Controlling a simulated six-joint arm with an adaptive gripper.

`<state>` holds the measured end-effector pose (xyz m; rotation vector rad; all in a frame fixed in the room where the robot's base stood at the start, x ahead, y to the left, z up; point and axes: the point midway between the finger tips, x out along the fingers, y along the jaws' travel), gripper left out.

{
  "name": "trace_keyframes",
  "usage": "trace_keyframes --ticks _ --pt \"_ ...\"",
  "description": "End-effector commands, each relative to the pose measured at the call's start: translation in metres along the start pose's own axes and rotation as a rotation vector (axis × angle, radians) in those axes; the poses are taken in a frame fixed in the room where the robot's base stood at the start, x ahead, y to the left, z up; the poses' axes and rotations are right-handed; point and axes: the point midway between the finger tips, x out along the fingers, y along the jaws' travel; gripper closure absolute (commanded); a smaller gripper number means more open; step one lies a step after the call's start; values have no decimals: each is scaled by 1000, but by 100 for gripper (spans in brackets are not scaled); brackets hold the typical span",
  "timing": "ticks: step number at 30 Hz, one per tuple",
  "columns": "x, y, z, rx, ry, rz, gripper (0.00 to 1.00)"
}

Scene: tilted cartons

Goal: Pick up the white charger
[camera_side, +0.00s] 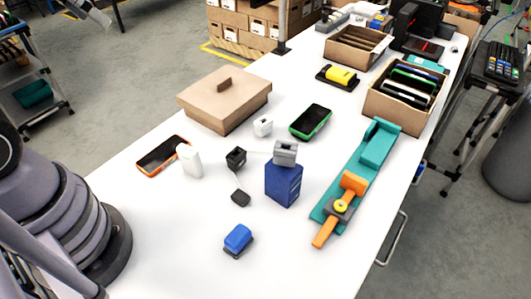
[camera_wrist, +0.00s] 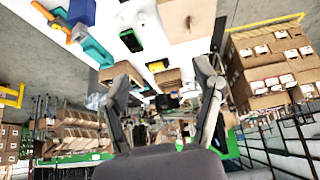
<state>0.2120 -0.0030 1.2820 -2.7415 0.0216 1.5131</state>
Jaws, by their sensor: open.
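The white charger (camera_side: 263,127) is a small white block on the white table, between the closed brown carton and a green-edged phone. It stands clear of its neighbours. I cannot make it out surely in the wrist view. My gripper (camera_wrist: 162,68) is open and empty in the wrist view, its two dark fingers spread wide. It is away from the charger and points out across the room, with the table at the top of that picture. I cannot surely pick out the gripper in the side view.
The table's front is mostly clear.

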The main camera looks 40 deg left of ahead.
Motion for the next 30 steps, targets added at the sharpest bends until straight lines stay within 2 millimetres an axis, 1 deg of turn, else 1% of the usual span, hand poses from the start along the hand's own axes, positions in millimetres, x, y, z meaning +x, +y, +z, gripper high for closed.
trace_keyframes --ticks 1,2,3,5,6,8,9,11,12,13,14,15,17,18,21,24,25,27,30 --pt "20 2 -19 9 12 4 35" --pt "32 3 -31 14 30 7 35" --pt "49 6 -47 21 58 11 35" --pt "75 9 -68 30 98 17 35" --pt "94 12 -81 36 126 21 35" --pt "121 17 -97 46 167 28 35" --pt "140 20 -106 52 194 33 35" --pt "170 26 -118 60 236 41 35" --pt "189 30 -123 66 263 47 35" --pt "204 33 -126 70 283 51 35" --pt "218 36 -128 74 305 56 35" --pt "238 40 -130 79 332 63 35" --pt "266 46 -129 85 373 72 35" --pt "284 51 -127 89 400 79 35" --pt "326 60 -115 99 466 97 35" --pt "356 68 -100 104 525 111 35" --pt "363 69 -96 105 541 115 35" --pt "376 72 -86 108 570 123 35" --pt "385 75 -77 109 600 130 35"
